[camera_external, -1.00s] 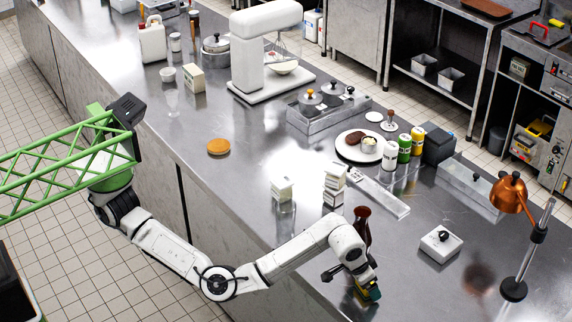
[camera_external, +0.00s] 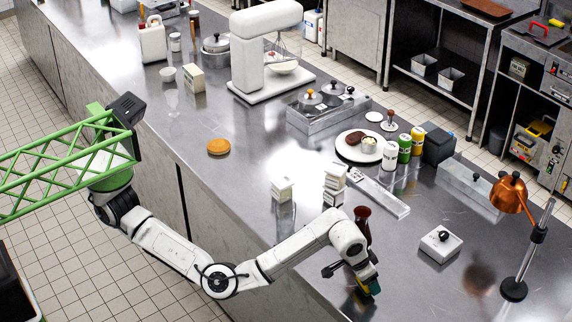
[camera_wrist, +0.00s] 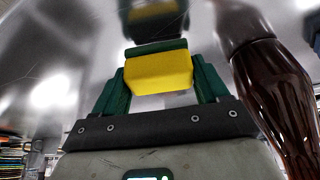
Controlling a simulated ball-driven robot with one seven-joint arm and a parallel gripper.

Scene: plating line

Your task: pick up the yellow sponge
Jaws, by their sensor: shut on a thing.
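The yellow sponge (camera_wrist: 160,72) is a yellow block with a dark green layer along its far top edge. In the wrist view it sits between the two green fingers of my gripper (camera_wrist: 155,80), which are shut on it. In the external view my gripper (camera_external: 367,287) is low over the counter's near edge, and only a sliver of yellow shows there. A reflection of the sponge shows in the shiny counter in the wrist view. I cannot tell how high the sponge is above the counter.
A white box (camera_external: 440,244) with a black knob and a copper lamp (camera_external: 510,195) stand to the right. Small white boxes (camera_external: 283,189) stand behind left.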

